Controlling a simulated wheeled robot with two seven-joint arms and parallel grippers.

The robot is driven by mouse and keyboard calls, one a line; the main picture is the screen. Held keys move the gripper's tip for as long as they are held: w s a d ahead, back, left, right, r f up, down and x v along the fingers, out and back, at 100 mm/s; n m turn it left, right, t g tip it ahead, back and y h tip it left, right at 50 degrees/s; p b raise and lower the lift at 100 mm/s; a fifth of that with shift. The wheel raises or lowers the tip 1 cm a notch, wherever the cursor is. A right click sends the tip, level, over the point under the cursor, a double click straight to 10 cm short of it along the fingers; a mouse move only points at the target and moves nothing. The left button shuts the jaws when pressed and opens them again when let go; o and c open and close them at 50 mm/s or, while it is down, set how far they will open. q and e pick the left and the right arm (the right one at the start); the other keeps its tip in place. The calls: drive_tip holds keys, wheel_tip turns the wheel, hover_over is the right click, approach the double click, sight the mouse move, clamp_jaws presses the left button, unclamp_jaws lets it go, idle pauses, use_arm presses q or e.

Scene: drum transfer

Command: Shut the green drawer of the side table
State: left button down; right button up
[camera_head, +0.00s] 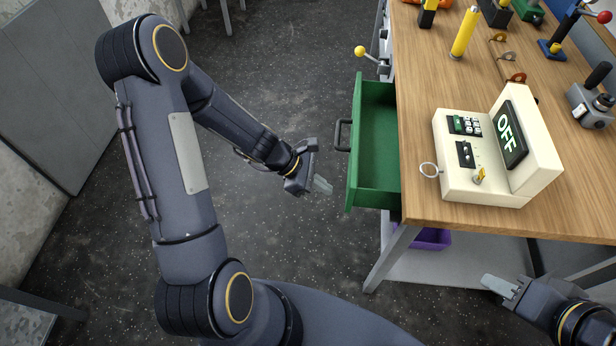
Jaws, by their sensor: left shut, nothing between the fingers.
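The green drawer (356,160) stands pulled out from the left side of the wooden side table (420,60). Its inside looks empty, and a dark handle (342,135) sits on its front face. My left gripper (322,185) is shut and empty, to the left of the drawer front near its lower end, apart from it in the picture. My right gripper (498,286) is at the lower right, in front of the table's near edge and away from the drawer. Its fingers point left, and whether they are shut is hard to see here.
On the tabletop are a cream control box with an OFF screen (511,136), a yellow cylinder (465,32) and several levers. A yellow-knobbed lever (361,51) juts out beyond the drawer. A purple bin (432,239) is under the table. The floor left of the drawer is clear.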

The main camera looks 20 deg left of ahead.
sight(388, 193)
use_arm(q)
drive_tip(key=shift+w+d+r, duration=0.1)
drive_tip(key=shift+w+d, duration=0.15)
drive_tip(key=shift+d, duration=0.55)
drive_tip(key=shift+w+d+r, duration=0.1)
drive_tip(key=shift+w+d, duration=0.15)
drive_tip(key=shift+d, duration=0.55)
drive_tip(key=w+d, duration=0.1)
drive_tip(key=d, duration=0.3)
drive_tip(key=w+d, duration=0.1)
drive_tip(key=d, duration=0.3)
drive_tip(key=w+d, duration=0.1)
drive_tip(key=d, duration=0.2)
drive_tip(key=shift+w+d+b, duration=0.15)
drive_tip(key=shift+d+b, duration=0.25)
drive_tip(key=shift+d+r, duration=0.1)
drive_tip(key=shift+d, duration=0.1)
drive_tip(key=shift+d, duration=0.1)
